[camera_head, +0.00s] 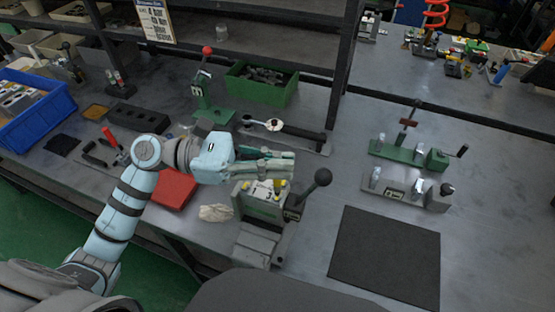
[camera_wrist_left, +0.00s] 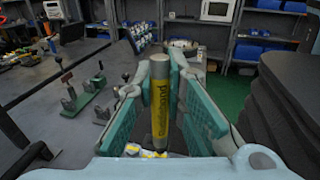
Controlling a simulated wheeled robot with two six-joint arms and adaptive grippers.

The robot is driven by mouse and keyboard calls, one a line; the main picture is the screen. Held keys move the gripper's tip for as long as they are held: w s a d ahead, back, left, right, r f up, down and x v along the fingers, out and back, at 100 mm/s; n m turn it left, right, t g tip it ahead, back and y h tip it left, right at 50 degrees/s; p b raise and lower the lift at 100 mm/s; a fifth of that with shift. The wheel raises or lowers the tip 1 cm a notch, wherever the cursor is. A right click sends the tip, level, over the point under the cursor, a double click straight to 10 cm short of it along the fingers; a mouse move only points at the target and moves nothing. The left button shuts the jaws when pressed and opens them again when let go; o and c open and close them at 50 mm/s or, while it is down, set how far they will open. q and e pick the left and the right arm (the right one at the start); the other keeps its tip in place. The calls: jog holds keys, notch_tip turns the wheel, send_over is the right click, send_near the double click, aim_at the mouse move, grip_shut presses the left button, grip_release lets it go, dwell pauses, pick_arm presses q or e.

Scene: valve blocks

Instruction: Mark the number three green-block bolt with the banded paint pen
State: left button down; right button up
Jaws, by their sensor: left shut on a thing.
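My left gripper (camera_head: 268,164) comes in from the left and is shut on a paint pen (camera_wrist_left: 160,103). In the left wrist view the pen stands between the two teal-padded fingers, with a yellow lettered body and a grey end. In the head view the pen is mostly hidden by the fingers. Directly below the gripper is a grey-and-green valve block (camera_head: 262,210) with yellow-marked parts on top and a black ball lever at its right. Its top partly shows in the left wrist view (camera_wrist_left: 148,153). My right gripper is not in view.
Green and grey lever fixtures (camera_head: 408,157) stand right, behind a black mat (camera_head: 385,258). A red-ball lever fixture (camera_head: 210,100), a green bin (camera_head: 262,84) and a shelf post (camera_head: 342,75) stand behind the gripper. A blue crate (camera_head: 35,105) is far left. Bare tabletop lies around the mat.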

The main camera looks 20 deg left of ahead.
pick_arm(q)
notch_tip(320, 180, up, 5)
jog(key=p, duration=0.3)
jog(key=shift+r, duration=0.1)
dwell(0.4)
